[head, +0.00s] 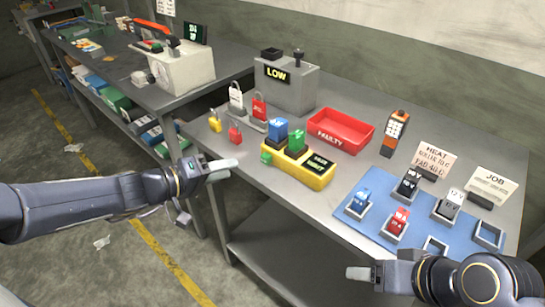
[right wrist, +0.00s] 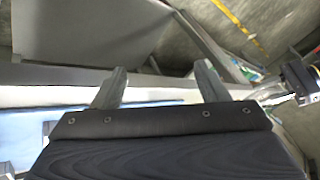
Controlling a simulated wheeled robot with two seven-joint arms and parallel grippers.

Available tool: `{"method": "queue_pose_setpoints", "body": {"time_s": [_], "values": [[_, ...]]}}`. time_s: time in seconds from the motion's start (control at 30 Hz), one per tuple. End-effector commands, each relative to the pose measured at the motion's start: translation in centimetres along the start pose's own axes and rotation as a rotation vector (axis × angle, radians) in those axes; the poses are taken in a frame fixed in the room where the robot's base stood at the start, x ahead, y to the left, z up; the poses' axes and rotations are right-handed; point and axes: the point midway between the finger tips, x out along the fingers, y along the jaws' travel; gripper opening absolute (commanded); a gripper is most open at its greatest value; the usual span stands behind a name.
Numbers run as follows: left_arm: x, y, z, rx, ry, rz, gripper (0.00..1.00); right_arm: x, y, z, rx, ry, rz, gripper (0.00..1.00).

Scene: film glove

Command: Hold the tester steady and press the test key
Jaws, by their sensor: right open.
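A yellow box (head: 312,178) with a dark label panel, which looks like the tester, sits near the table's front edge. My right gripper (head: 358,272) is in front of the blue mat. In the right wrist view my right gripper (right wrist: 160,84) is open and empty.
A blue mat (head: 362,226) holds several square trays, some with coloured blocks. A red FAULTY bin (head: 341,132), grey LOW box (head: 287,85), orange handheld device (head: 395,131) and JOB card (head: 492,183) stand behind. Bare tabletop (head: 310,205) lies before the yellow box.

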Motion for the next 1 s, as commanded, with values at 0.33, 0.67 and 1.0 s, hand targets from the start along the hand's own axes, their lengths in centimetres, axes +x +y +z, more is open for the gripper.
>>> {"method": "queue_pose_setpoints", "body": {"time_s": [0.33,0.67,1.0], "values": [[-0.1,0.1,0.0,0.001,-0.001,0.000,0.36,-4.3,-2.1,-7.7,-0.267,-0.114,-0.063,0.89],[-0.1,0.1,0.1,0.001,-0.002,0.000,0.36,-2.1,-5.3,-19.1,-0.671,-0.235,-0.082,0.89],[-0.1,0.1,0.1,0.001,-0.002,0.000,0.36,6.8,-8.8,-25.0,-0.876,-0.234,-0.015,0.89]]}}
